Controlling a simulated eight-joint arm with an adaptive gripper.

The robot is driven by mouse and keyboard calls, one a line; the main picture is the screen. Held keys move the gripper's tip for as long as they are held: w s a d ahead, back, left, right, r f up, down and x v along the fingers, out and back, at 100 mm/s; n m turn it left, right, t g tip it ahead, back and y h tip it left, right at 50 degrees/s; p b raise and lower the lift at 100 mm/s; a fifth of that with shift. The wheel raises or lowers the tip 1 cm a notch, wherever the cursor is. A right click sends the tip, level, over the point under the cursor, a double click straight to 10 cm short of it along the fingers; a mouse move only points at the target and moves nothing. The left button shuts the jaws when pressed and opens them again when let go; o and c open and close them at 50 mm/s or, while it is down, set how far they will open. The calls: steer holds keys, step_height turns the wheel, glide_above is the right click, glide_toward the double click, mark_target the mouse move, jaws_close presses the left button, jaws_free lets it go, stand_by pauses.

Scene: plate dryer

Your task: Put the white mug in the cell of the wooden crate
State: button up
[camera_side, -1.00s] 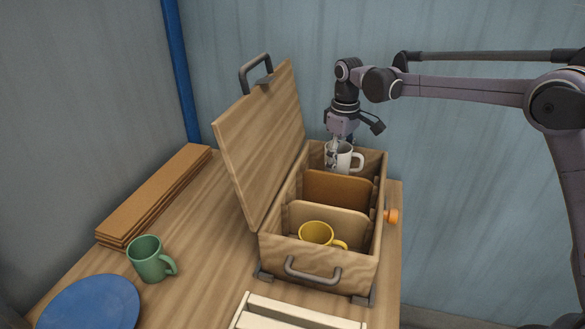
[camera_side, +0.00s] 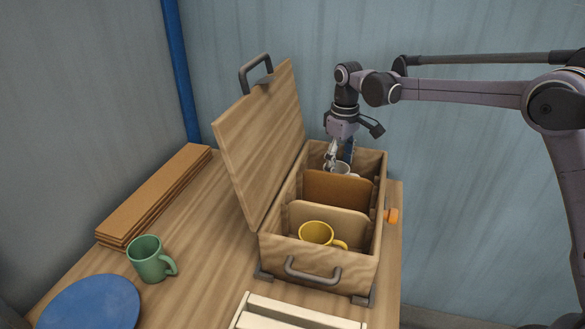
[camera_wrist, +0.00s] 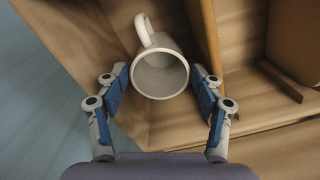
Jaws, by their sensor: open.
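The white mug (camera_side: 342,169) is down in the far cell of the wooden crate (camera_side: 317,261), mostly hidden by the brown divider in the side view. In the wrist view the white mug (camera_wrist: 160,72) shows its open mouth, with its handle toward the top of the picture. My gripper (camera_side: 339,158) is over the far cell. In the wrist view my gripper (camera_wrist: 162,84) is open, with one finger on each side of the mug and a small gap visible at each side. Whether the mug touches the cell floor is hidden.
A brown divider (camera_side: 338,189) and a paler divider (camera_side: 328,221) split the crate. A yellow mug (camera_side: 316,233) sits in the near cell. The open lid (camera_side: 262,145) stands at the left. A green mug (camera_side: 147,259) and blue plate (camera_side: 92,303) are on the table.

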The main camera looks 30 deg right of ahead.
step_height(320, 180, up, 12)
steer(key=s+d+r+m+t, duration=0.1)
steer(key=s+r+t, duration=0.15)
steer(key=s, duration=0.35)
steer(key=s+d+f+m+t, duration=0.1)
steer(key=s+f, duration=0.4)
steer(key=s, duration=0.5)
steer(key=s+d+f+m+t, duration=0.2)
steer(key=s+f, duration=0.4)
steer(key=s, duration=0.4)
steer(key=shift+s+m+t, duration=0.3)
steer(key=shift+s+t, duration=0.05)
steer(key=shift+t, duration=0.5)
